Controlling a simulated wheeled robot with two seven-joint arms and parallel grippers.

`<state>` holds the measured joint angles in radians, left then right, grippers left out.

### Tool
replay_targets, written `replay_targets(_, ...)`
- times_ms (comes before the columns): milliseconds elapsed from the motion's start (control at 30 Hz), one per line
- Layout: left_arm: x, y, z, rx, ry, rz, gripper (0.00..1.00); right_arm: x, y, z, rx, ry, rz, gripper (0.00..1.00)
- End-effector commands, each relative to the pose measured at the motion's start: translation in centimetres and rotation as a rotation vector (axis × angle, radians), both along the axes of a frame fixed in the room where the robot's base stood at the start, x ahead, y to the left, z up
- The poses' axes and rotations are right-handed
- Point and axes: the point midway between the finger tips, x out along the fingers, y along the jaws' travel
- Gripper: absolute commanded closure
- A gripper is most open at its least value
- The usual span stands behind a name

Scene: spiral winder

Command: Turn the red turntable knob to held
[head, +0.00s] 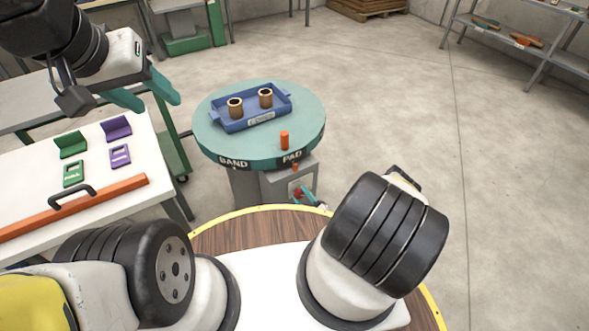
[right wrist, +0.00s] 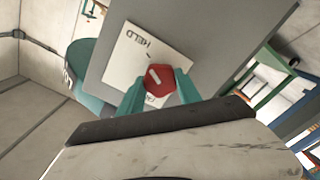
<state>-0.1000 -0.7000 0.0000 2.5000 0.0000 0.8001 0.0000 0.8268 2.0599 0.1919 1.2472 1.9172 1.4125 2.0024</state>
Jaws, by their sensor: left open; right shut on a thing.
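The red turntable knob (right wrist: 160,79) sits on a white label plate (right wrist: 125,58) on a grey box, and it also shows small in the head view (head: 299,192). The plate reads HELD; a second word is mostly hidden. The knob's white mark slants up-left, roughly toward the HELD side. My right gripper (right wrist: 158,90) is shut on the knob, one teal finger on each side; it is partly hidden behind my arm in the head view. My left gripper (head: 145,93) is open and empty above the white table's back edge.
The teal turntable (head: 312,122) bears a blue tray (head: 252,121) with two brown cups and an orange peg (head: 284,140). The white table (head: 110,190) at left holds green and purple parts and an orange bar (head: 110,195).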

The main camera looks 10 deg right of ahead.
Motion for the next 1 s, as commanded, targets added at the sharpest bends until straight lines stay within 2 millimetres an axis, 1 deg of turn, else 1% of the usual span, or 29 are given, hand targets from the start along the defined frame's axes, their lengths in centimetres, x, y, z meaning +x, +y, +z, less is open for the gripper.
replay_targets(233,0.00,0.00,0.00,0.000,0.000,0.000,0.51,-0.05,-0.13,-0.12,0.043,0.020,-0.001,1.00)
replay_targets(633,0.00,0.00,0.00,0.000,0.000,0.000,0.51,-0.06,-0.12,-0.14,0.049,0.022,-0.003,1.00)
replay_targets(667,0.00,0.00,0.00,0.000,0.000,0.000,0.51,-0.06,-0.12,-0.14,0.049,0.022,-0.003,0.58)
replay_targets(700,0.00,0.00,0.00,0.000,0.000,0.000,0.51,-0.07,-0.11,-0.13,0.050,0.022,-0.002,0.50)
replay_targets(767,0.00,0.00,0.00,0.000,0.000,0.000,0.51,-0.05,-0.09,-0.11,0.049,0.021,-0.002,0.38)
replay_targets(1000,0.00,0.00,0.00,0.000,0.000,0.000,0.51,-0.03,-0.05,-0.05,0.048,0.020,-0.001,0.38)
